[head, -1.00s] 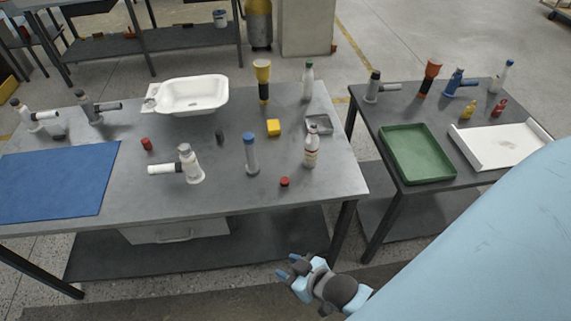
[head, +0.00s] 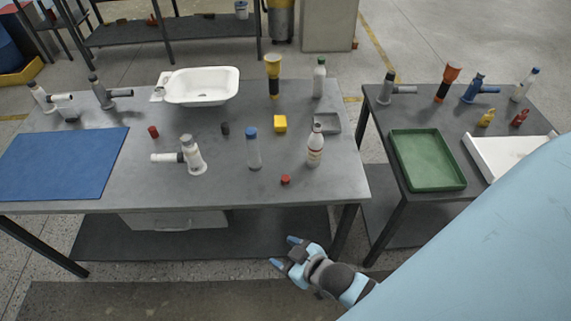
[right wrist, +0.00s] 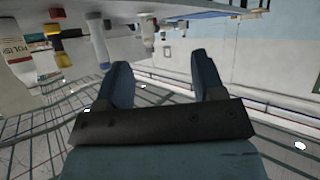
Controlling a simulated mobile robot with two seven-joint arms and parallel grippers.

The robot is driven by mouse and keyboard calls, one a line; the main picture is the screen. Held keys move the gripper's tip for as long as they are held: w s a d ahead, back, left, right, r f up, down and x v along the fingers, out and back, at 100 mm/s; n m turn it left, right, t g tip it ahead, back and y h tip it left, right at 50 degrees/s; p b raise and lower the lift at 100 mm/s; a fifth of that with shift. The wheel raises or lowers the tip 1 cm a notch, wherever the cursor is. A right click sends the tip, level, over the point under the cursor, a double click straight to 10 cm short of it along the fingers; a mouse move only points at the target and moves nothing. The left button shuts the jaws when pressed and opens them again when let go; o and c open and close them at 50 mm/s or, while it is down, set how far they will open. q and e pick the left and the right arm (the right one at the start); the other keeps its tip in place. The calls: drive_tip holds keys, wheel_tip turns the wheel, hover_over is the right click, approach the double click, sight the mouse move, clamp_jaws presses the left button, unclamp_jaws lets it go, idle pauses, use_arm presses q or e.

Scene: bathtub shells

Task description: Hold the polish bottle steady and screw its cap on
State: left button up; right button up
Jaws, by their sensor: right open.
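The polish bottle (head: 315,148) is white with a reddish label and stands upright near the right front of the grey table. Its label also shows at the left edge of the right wrist view (right wrist: 15,50). A small red cap (head: 286,180) lies on the table in front of the bottle and to its left, apart from it. My right gripper (head: 284,252) is in front of the table's front edge, open and empty. Its two blue fingers stand apart in the right wrist view (right wrist: 160,64). My left gripper is not in view.
A blue-capped clear bottle (head: 253,152) stands left of the polish bottle. A grey tray (head: 327,123) and yellow block (head: 280,124) lie behind. A second table with a green tray (head: 427,160) is to the right. The table's front strip is mostly clear.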

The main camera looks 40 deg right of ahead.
drive_tip(key=w+a+r+n+g+y+b, duration=0.3)
drive_tip(key=w+a+r+n+y+b, duration=0.35)
drive_tip(key=n, duration=0.95)
drive_tip(key=w+a+r+n+g+y+b, duration=0.35)
drive_tip(key=w+n+y, duration=0.5)
drive_tip(key=n, duration=0.65)
drive_tip(key=w+d+f+n+g+h+b, duration=0.35)
drive_tip(key=d+n+h, duration=0.3)
drive_tip(key=d, duration=0.25)
drive_tip(key=w+d+f+n+g+h+b, duration=0.35)
drive_tip(key=d+n+h, duration=0.3)
drive_tip(key=d, duration=0.25)
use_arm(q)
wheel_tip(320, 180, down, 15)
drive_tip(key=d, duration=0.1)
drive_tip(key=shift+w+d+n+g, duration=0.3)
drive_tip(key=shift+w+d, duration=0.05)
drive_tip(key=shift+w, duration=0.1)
use_arm(e)
drive_tip(key=w+d+r+t+h, duration=0.1)
drive_tip(key=w+d+r+h, duration=0.1)
drive_tip(key=d+h, duration=0.3)
drive_tip(key=d, duration=0.4)
drive_tip(key=shift+w+d, duration=0.15)
drive_tip(key=shift+d, duration=0.15)
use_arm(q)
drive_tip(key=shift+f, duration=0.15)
use_arm(e)
drive_tip(key=shift+r+t, duration=0.1)
drive_tip(key=shift+t, duration=0.15)
